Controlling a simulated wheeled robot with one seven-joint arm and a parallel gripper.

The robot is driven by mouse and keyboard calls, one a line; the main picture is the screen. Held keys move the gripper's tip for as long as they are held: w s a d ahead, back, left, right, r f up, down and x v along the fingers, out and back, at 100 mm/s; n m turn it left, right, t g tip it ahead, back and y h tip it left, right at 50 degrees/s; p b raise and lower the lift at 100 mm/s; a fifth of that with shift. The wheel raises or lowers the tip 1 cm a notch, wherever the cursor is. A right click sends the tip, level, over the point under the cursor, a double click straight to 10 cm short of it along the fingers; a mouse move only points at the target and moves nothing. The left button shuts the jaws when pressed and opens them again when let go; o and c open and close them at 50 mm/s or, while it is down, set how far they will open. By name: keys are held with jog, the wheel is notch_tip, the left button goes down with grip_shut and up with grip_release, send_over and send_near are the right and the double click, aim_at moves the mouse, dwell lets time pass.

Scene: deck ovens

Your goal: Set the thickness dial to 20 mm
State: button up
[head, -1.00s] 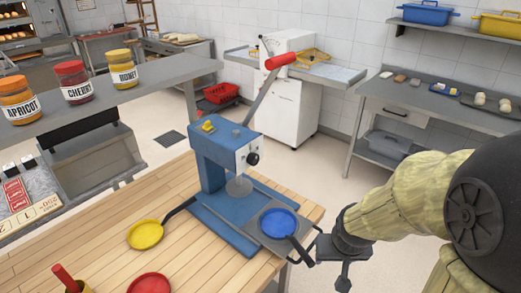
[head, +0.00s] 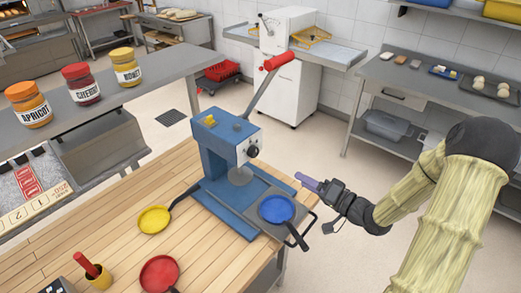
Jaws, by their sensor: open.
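The blue press (head: 225,150) stands on the wooden table. A black round dial (head: 252,151) sits on a pale plate on its right-hand face; its marks are too small to read. The press's long lever with a red grip (head: 279,61) slants up to the right. My gripper (head: 308,182) is open and empty, to the lower right of the dial and apart from it. Its fingers point left towards the press, near the blue pan.
A blue pan (head: 276,208) lies on the plate at the press's right. Several jars stand on the shelf at left. A white machine (head: 285,85) stands behind.

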aim_at(256, 154)
jog(key=shift+s+a+r+y, duration=0.1)
jog(key=shift+s+r+y, duration=0.15)
jog(key=shift+r+y, duration=0.1)
jog(key=p+x, duration=0.5)
jog(key=x, duration=1.1)
jog(key=shift+w+a, duration=0.1)
jog(key=shift+w, duration=0.05)
jog(key=shift+w+a+p, duration=0.3)
jog(key=shift+w+a, duration=0.05)
jog(key=shift+a, duration=0.05)
jog(key=c, duration=1)
